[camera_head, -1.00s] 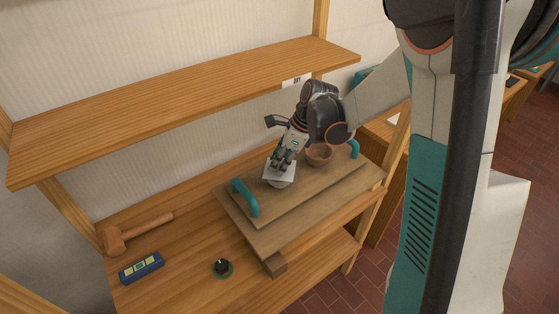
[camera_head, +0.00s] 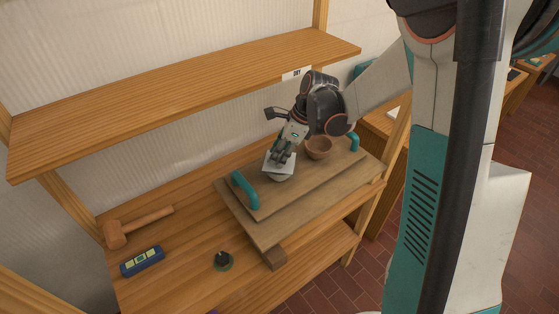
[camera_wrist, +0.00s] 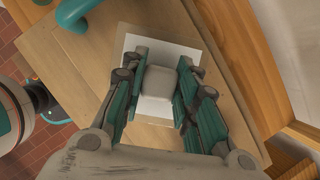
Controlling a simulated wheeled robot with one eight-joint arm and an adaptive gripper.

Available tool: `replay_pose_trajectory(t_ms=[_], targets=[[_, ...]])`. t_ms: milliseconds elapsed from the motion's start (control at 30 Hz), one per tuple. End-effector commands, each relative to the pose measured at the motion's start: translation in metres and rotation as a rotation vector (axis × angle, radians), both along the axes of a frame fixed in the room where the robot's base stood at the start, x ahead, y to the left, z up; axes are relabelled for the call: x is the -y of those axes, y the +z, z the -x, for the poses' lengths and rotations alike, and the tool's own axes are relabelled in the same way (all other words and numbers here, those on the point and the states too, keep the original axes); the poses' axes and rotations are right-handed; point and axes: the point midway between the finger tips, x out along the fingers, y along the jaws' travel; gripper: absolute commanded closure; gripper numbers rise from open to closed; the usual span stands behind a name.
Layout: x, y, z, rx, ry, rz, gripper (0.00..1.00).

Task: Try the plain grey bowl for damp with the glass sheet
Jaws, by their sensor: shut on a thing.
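My gripper (camera_head: 280,158) is shut on the pale knob (camera_wrist: 160,82) of the glass sheet, which sits between the two fingers in the wrist view. The glass sheet (camera_wrist: 157,110) is a square, whitish pane below the fingers; it also shows in the head view (camera_head: 270,167). The plain grey bowl (camera_head: 281,178) is right under the sheet, mostly hidden by it. I cannot tell for sure whether the sheet rests on its rim. A brown bowl (camera_head: 319,147) stands to the right, apart from my gripper.
The bowls stand on a wooden board (camera_head: 300,190) with teal handles (camera_head: 245,190) at its ends. An upper shelf (camera_head: 180,98) bears a DRY label (camera_head: 297,73).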

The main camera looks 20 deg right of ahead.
Motion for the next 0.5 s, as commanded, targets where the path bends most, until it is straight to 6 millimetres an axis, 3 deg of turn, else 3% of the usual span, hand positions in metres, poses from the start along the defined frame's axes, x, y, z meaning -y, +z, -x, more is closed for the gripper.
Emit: replay_pose_trajectory(t_ms=[500], targets=[[0.000, 0.039, 0.000, 0.000, 0.000, 0.000, 1.00]])
